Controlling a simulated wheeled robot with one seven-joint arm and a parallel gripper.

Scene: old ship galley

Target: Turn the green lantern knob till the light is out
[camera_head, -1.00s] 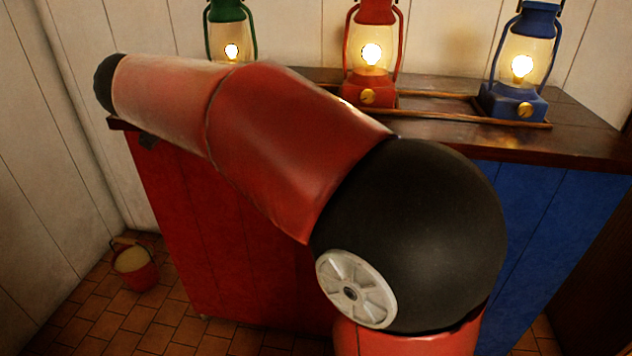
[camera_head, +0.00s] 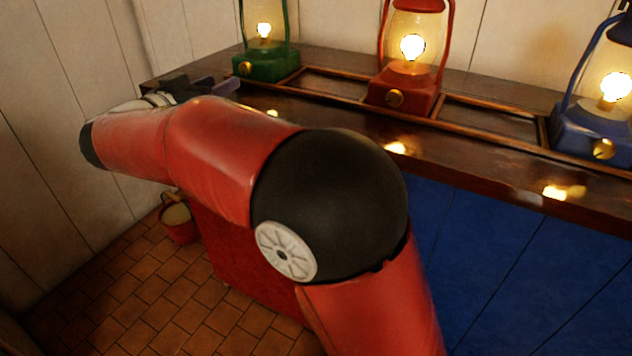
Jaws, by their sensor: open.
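The green lantern (camera_head: 272,66) stands at the back left of the wooden counter, its bulb lit. Its round brass knob (camera_head: 244,68) is on the front of the green base. My arm hides part of the counter's front edge.
A lit red lantern (camera_head: 405,92) and a lit blue lantern (camera_head: 587,128) stand to the right on the counter (camera_head: 470,150), in a row of raised wooden frames. A red bucket (camera_head: 180,232) stands on the tiled floor. A white plank wall is close on the left.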

